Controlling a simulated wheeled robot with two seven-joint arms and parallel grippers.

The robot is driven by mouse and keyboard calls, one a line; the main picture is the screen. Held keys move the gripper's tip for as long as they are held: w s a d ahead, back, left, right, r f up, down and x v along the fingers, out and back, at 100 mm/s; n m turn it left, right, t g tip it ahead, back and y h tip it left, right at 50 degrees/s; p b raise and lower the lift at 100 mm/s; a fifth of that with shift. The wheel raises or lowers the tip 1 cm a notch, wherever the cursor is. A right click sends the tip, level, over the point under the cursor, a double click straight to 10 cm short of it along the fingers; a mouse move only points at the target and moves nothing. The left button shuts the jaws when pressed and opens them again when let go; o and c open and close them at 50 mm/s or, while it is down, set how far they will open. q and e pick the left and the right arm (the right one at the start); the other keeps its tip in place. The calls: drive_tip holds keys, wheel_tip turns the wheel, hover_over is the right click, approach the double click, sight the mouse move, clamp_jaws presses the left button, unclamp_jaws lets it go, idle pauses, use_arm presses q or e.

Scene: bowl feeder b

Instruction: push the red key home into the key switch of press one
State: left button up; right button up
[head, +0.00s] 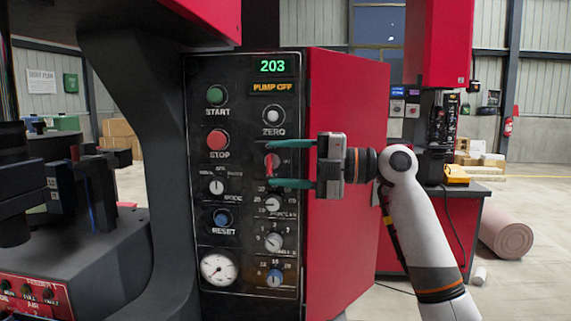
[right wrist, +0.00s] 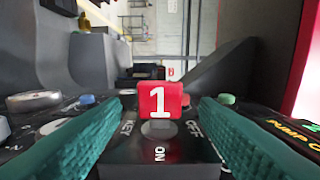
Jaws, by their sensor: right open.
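The red key (head: 271,163) sits in the key switch on the black control panel (head: 244,130) of the press. In the right wrist view the red key (right wrist: 160,99) bears a white "1" and stands at the round key switch (right wrist: 159,129), with ON and OFF lettering around it. My right gripper (head: 272,164) is open, its two green fingers above and below the key in the head view. In the right wrist view the fingers lie on either side of the key with gaps, not touching it. How deep the key sits is hard to tell. My left gripper is not in view.
Green START (head: 215,95) and red STOP (head: 218,140) buttons, several knobs and a gauge (head: 218,269) surround the switch. The display (head: 273,66) reads 203, with PUMP OFF below. The red cabinet side (head: 343,200) stands behind my right arm.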

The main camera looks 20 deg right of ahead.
drive_tip(key=shift+s+d, duration=0.2)
drive_tip(key=shift+d, duration=0.15)
drive_tip(key=b+v, duration=0.2)
drive_tip(key=v, duration=0.9)
drive_tip(key=shift+b, duration=0.3)
drive_tip(key=shift+d+f, duration=0.1)
